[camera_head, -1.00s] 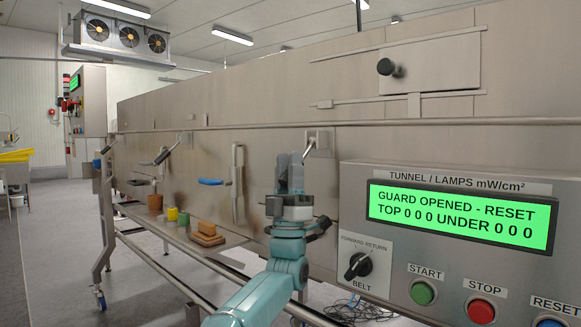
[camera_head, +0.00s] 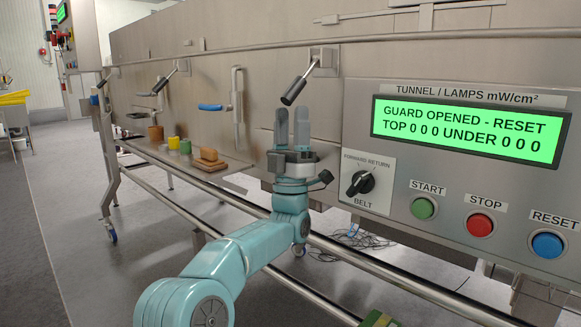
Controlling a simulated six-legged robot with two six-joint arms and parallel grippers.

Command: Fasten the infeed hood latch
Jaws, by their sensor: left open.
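A latch lever with a dark cylindrical grip (camera_head: 294,91) hangs from a bracket (camera_head: 324,58) on the steel tunnel side, slanting down to the left. Two similar levers (camera_head: 164,84) and (camera_head: 103,81) sit farther left along the tunnel; no label shows which is the infeed one. My left gripper (camera_head: 291,118) is open, its two grey fingers pointing up just below the nearest grip. No contact is clear, and the gap in depth is hard to judge. My right gripper is not in view.
The control panel (camera_head: 455,205) at right reads "GUARD OPENED - RESET", with a blue RESET button (camera_head: 547,244). A blue-handled lever (camera_head: 210,107) is left of my gripper. A shelf (camera_head: 190,160) holds small blocks and pots. Rails (camera_head: 330,245) run below; cables lie on the floor.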

